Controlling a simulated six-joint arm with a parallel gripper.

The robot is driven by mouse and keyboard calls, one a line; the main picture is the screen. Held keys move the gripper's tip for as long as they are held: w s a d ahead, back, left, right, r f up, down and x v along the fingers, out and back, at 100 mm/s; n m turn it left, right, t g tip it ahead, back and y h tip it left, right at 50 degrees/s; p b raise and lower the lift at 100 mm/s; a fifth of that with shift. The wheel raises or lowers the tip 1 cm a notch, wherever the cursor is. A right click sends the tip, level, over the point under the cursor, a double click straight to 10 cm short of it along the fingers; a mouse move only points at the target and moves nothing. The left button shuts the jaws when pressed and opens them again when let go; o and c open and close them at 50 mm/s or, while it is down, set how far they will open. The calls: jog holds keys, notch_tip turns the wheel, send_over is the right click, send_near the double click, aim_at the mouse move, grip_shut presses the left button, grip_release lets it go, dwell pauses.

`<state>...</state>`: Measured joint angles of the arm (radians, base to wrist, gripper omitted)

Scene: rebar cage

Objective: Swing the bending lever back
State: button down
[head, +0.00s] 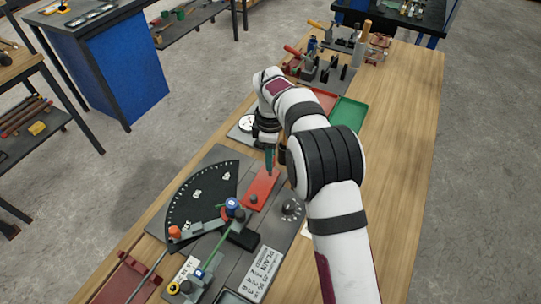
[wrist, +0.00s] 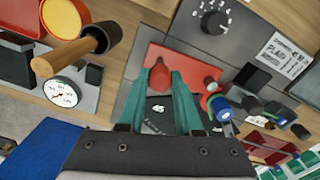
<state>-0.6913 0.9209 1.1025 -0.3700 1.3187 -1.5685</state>
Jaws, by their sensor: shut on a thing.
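The bender is a grey plate (head: 220,157) with a black fan-shaped angle scale (head: 185,195). A flat red arm (head: 263,187) lies on it beside a blue-capped post (head: 233,204); it looks like the bending lever. It also shows in the wrist view (wrist: 186,67). My gripper (head: 268,172) reaches down at the arm's far end. The grip's lower end is hidden. An orange knob (head: 174,232) stands at the scale's near edge.
A green rod (head: 216,249) lies near the blue-capped post. A numbered dial (head: 291,208) and a label plate (head: 262,270) are on the right. A round gauge (wrist: 62,92) and a wooden-handled tool (wrist: 62,58) are nearby. Green tray (head: 349,113) stands beyond. The bench's right side is clear.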

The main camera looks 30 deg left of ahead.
dwell(0.3)
jog(key=shift+s+d+m, duration=0.15)
jog(key=shift+d+m, duration=0.25)
jog(key=shift+d, duration=0.15)
jog(key=c, duration=0.6)
grip_release()
jog(key=shift+r, duration=0.15)
notch_tip(320, 180, up, 16)
jog(key=shift+f, duration=0.2)
